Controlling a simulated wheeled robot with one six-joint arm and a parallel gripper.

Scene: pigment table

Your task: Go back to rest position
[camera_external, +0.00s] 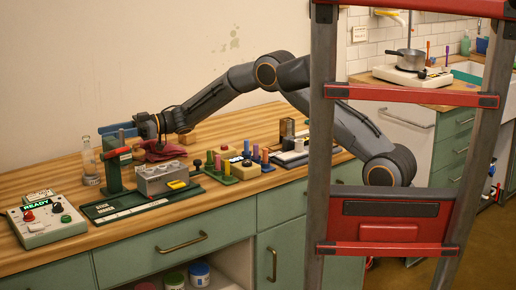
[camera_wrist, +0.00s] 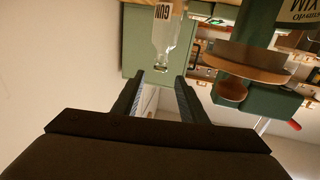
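My gripper (camera_external: 112,132) is at the end of my outstretched arm at the left of the bench in the external view, above and beside a green stand (camera_external: 113,174). In the wrist view, my gripper (camera_wrist: 166,78) has its two fingers apart, with nothing held between them. A clear flask (camera_external: 88,162) stands upright on the bench in the external view, below and left of my gripper.
A control box (camera_external: 46,218) reading READY sits at the bench's front left. A grey metal block (camera_external: 162,178), coloured pegs (camera_external: 218,163) and a dark red cloth (camera_external: 160,151) crowd the bench. A red and grey ladder-like frame (camera_external: 322,150) blocks part of the external view.

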